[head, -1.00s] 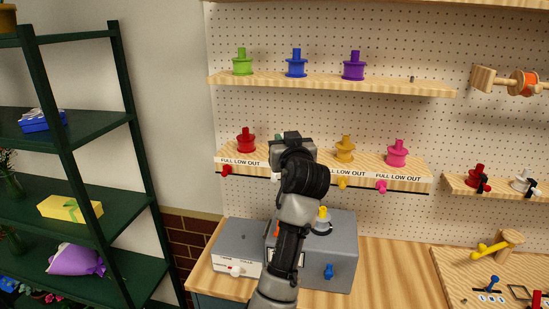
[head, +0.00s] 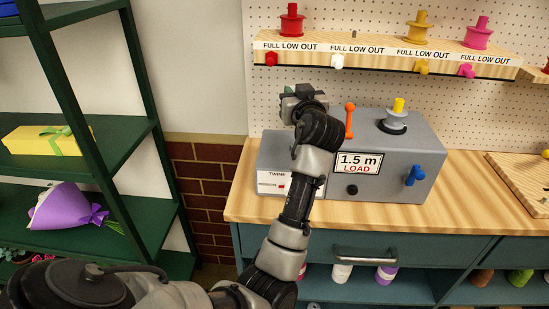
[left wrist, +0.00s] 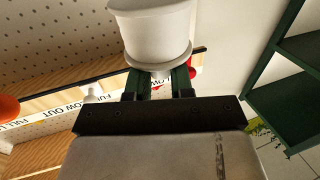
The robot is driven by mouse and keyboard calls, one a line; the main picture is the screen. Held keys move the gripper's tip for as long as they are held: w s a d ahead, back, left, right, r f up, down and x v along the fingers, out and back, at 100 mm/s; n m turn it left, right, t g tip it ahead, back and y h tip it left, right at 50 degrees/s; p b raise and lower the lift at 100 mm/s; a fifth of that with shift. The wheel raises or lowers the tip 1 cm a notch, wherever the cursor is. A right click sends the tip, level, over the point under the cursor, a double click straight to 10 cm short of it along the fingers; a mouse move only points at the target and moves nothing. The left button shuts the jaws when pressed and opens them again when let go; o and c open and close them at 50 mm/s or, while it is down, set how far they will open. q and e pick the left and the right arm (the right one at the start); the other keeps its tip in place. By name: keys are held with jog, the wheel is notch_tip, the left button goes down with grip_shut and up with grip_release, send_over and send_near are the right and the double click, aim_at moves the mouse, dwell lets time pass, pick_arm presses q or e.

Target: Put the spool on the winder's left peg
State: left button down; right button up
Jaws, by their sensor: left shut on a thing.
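My left gripper (head: 304,92) is shut on a white spool (left wrist: 155,30), seen from close by in the left wrist view between the two fingers (left wrist: 157,82). In the head view the gripper and wrist hide the spool. They appear above the left part of the winder (head: 385,165), a grey box marked "1.5 m LOAD". An orange lever (head: 350,118) and a yellow-topped peg (head: 398,106) on a black disc stand on its top, and a blue knob (head: 414,175) is on its front. I cannot make out a left peg. My right gripper is not in view.
A lower grey twine box (head: 272,150) adjoins the winder's left side. Above, the shelf (head: 380,48) holds red (head: 291,22), yellow (head: 417,28) and pink (head: 478,36) spools, with one bare peg (head: 353,35). A green rack (head: 145,75) stands left. The wooden counter (head: 460,195) is clear in front.

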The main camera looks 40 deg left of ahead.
pick_arm(q)
jog(key=f, duration=0.6)
jog(key=shift+w+d+p, duration=0.1)
jog(key=shift+d+p, duration=0.2)
jog(key=shift+p, duration=0.05)
notch_tip(320, 180, down, 4)
jog(key=shift+a+f, duration=0.1)
jog(key=shift+f, duration=0.2)
jog(key=c, duration=1)
grip_release()
jog(key=shift+r, duration=0.1)
